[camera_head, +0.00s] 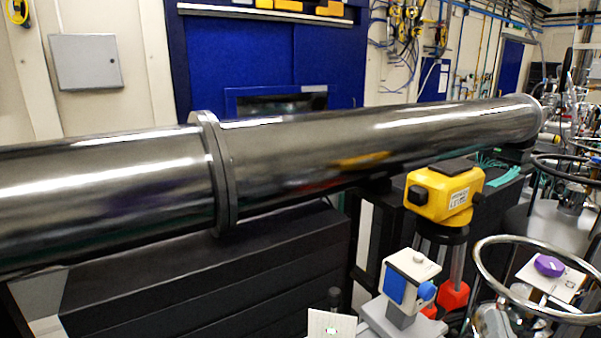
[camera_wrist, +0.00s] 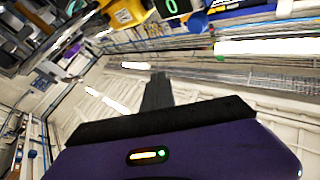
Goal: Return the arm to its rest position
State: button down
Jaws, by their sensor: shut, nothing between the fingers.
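My gripper (camera_wrist: 158,82) shows in the wrist view as a dark purple body with a black crossbar and a narrow black pair of fingers pressed together. Nothing is held between them. The fingers point up the picture, with the ceiling lights and pale walls behind them, and they touch nothing that I can see. The arm and gripper do not show clearly in the head view.
A long shiny metal pipe (camera_head: 330,147) crosses the head view. In front stand a yellow instrument (camera_head: 447,194), a white-and-blue device (camera_head: 412,275), a metal handwheel ring (camera_head: 478,262) and a purple knob (camera_head: 549,266). A yellow object (camera_wrist: 122,14) is at the wrist view's top.

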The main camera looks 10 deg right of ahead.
jog(key=s+a+f+n+g+y, duration=0.1)
jog(key=s+a+f+n+y, duration=0.1)
jog(key=s+a+f, duration=0.3)
jog(key=s+a+f+n+g+y, duration=0.2)
jog(key=s+a+f+n+y, duration=0.1)
jog(key=s, duration=0.8)
jog(key=s+a+f+n+g+y, duration=0.1)
jog(key=s+a+f+n+y, duration=0.2)
jog(key=s+a+f, duration=0.4)
jog(key=shift+s+a+f+g+y, duration=0.25)
jog(key=shift+s+a+g+y, duration=0.25)
jog(key=shift+s, duration=0.45)
jog(key=shift+d, duration=0.15)
